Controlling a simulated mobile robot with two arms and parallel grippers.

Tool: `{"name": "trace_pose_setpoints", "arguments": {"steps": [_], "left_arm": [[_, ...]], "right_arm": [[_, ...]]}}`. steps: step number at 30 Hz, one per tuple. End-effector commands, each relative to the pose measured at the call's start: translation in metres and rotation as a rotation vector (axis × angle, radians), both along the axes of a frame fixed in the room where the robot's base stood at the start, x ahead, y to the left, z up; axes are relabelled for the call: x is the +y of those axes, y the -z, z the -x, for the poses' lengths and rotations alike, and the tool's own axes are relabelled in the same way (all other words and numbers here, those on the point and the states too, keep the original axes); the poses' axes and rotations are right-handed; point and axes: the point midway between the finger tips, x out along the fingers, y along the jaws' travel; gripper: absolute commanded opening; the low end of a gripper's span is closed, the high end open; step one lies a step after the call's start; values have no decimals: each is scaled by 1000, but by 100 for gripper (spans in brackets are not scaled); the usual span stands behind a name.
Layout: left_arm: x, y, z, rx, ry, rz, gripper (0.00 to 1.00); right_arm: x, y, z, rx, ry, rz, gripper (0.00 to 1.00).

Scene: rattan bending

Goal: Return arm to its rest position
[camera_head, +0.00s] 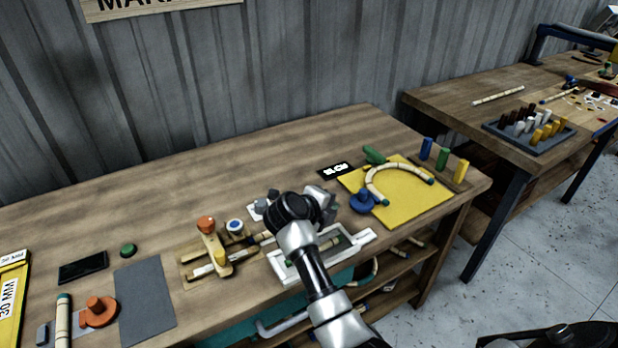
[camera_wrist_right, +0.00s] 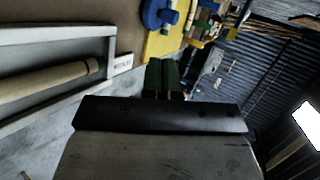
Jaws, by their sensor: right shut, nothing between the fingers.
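My right arm comes in from the bottom of the head view and reaches over the wooden workbench (camera_head: 130,195). My right gripper (camera_head: 320,196) is above the bench, between the white-framed tray and the yellow mat. In the right wrist view its fingertips (camera_wrist_right: 163,75) are together with nothing between them. The dark wrist partly hides the white-framed tray (camera_head: 285,274) and a rattan piece in it. My left gripper is not in view.
A bent rattan piece (camera_head: 370,182) lies on the yellow mat (camera_head: 410,205) beside a blue knob (camera_head: 363,202). A wooden jig with an orange knob (camera_head: 206,224) stands to the left. A second table (camera_head: 450,102) is at the right. The bench's back left is clear.

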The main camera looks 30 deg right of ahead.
Motion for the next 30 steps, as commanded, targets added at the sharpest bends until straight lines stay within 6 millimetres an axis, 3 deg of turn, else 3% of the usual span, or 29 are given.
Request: {"name": "trace_pose_setpoints", "arguments": {"steps": [8,13,16,19,23,26,30], "left_arm": [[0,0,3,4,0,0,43],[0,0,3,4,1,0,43],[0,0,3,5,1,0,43],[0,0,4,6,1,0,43],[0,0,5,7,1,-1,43],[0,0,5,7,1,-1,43],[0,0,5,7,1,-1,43]], "right_arm": [[-4,-8,0,-45,-28,62,0],[-13,-40,2,-211,-180,326,0],[-4,-67,6,-309,-335,528,0],[17,-88,14,-369,-518,718,0],[57,-101,29,-390,-790,938,0],[92,-98,45,-358,-1021,1078,0],[136,-73,76,-233,-1361,1219,0]]}}
